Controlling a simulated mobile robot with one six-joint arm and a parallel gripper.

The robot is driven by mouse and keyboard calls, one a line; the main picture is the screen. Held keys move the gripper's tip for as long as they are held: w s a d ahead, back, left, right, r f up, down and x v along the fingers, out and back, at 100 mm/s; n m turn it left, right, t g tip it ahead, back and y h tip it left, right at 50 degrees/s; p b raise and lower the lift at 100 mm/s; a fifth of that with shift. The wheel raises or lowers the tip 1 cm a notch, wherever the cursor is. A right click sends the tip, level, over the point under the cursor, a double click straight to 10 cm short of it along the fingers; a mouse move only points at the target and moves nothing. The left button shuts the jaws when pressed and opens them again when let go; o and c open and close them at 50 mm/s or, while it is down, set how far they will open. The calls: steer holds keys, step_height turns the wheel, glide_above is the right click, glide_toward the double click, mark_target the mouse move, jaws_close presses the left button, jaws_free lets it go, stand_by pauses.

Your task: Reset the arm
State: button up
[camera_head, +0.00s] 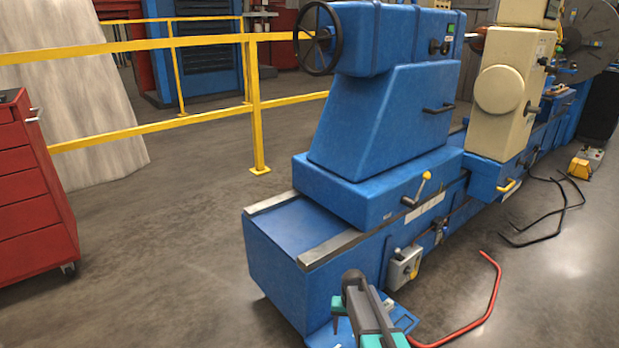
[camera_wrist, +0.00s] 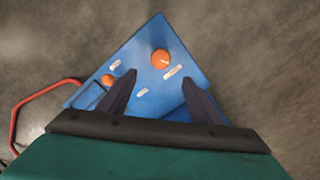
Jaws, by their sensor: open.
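My gripper (camera_wrist: 159,80) is open in the wrist view, with its two dark fingers apart and nothing between the tips. It points down over a blue panel (camera_wrist: 145,104). The panel carries a large orange knob (camera_wrist: 160,59), a smaller orange knob (camera_wrist: 108,79) and small white labels. The knobs lie beyond and beside the fingers, and I cannot tell the gap to the panel. In the head view, my grey and teal arm (camera_head: 366,308) shows at the bottom, in front of the blue machine (camera_head: 385,120). The fingertips cannot be made out there.
A red bent bar (camera_head: 492,290) sits right of my arm, and it also shows in the wrist view (camera_wrist: 14,125). Black cables (camera_head: 540,235) lie on the floor at right. A yellow railing (camera_head: 255,110) and a red tool cabinet (camera_head: 32,200) stand at left. Floor between cabinet and machine is clear.

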steer(key=s+r+n+g+p, duration=0.1)
steer(key=s+p, duration=0.7)
steer(key=s, duration=1.3)
steer(key=s+r+n+g+p, duration=0.1)
steer(key=s+r+g+p, duration=0.2)
steer(key=s, duration=1.8)
steer(key=g+p, duration=0.1)
steer(key=p, duration=0.3)
steer(key=shift+a+r+p, duration=0.2)
steer(key=shift+r+p, duration=0.15)
steer(key=shift+w, duration=0.1)
steer(key=c, duration=0.7)
steer(key=shift+d, duration=0.1)
